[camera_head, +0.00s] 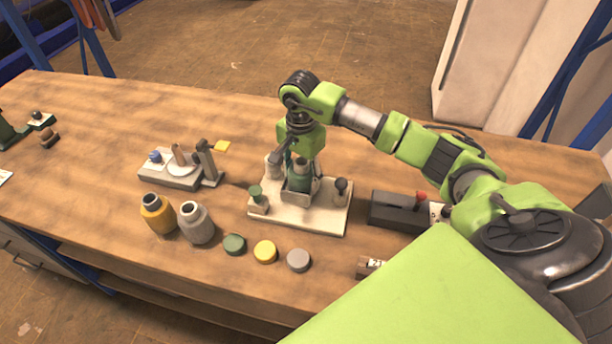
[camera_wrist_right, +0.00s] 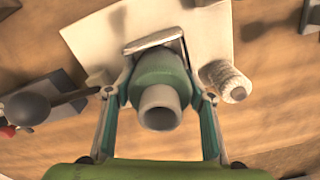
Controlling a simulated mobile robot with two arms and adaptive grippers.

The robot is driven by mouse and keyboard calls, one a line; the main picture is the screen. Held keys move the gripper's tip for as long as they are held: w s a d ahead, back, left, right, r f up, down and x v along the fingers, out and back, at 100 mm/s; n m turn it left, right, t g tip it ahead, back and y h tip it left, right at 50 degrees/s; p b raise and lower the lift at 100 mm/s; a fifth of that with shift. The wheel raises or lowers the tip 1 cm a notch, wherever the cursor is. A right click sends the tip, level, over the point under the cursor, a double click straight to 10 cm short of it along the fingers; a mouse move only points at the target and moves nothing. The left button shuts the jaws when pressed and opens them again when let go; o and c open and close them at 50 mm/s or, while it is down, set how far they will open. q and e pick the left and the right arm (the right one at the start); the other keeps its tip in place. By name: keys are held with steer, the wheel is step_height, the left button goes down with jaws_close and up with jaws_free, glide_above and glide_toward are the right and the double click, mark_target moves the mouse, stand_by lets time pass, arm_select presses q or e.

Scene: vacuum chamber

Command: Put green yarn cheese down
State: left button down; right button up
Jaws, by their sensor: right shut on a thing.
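The green yarn cheese (camera_head: 300,184) is upright between the fingers of my right gripper (camera_head: 298,170), over the middle of a cream base plate (camera_head: 322,217). In the right wrist view the cheese (camera_wrist_right: 158,68) shows its green body and pale grey neck, with a finger of the right gripper (camera_wrist_right: 160,100) on each side. A metal bracket (camera_wrist_right: 153,41) stands close beside it. I cannot tell whether the cheese's bottom touches the plate. My left gripper is not in view.
A yellow cheese (camera_head: 157,216) and a grey cheese (camera_head: 196,224) stand left of the plate. Green (camera_head: 234,244), yellow (camera_head: 265,252) and grey (camera_head: 298,260) discs lie in front. A dark box with a red knob (camera_head: 421,196) is to the right.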

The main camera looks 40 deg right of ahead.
steer(key=shift+w+a+r, duration=0.1)
steer(key=shift+w+a, duration=0.05)
steer(key=shift+a, duration=0.25)
steer(key=shift+f, duration=0.25)
steer(key=o, duration=1.2)
steer(key=shift+d+r, duration=0.1)
steer(key=shift+d, duration=0.05)
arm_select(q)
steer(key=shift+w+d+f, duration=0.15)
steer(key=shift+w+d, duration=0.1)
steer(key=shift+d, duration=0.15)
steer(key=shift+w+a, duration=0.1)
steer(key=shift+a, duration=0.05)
